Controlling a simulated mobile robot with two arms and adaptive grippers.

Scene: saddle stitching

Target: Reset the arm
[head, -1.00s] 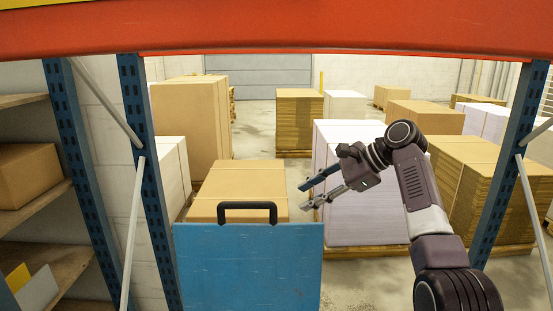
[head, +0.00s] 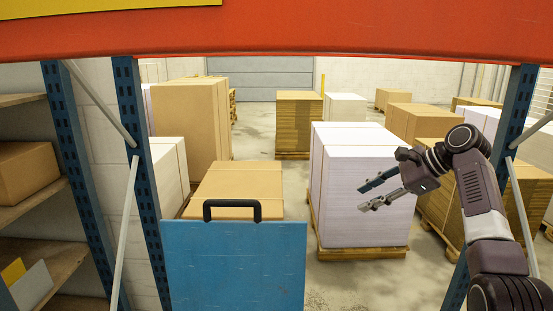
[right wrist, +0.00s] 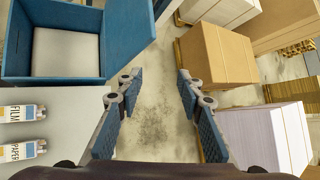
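My right arm reaches in from the lower right of the head view. Its gripper (head: 371,196) is open and empty, in front of a white paper stack on a pallet. In the right wrist view the two fingers (right wrist: 159,115) stand wide apart with only the floor showing between them. My left gripper is not in view.
A blue box lid with a black handle (head: 234,264) stands at front centre. Blue rack posts (head: 140,180) flank the opening.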

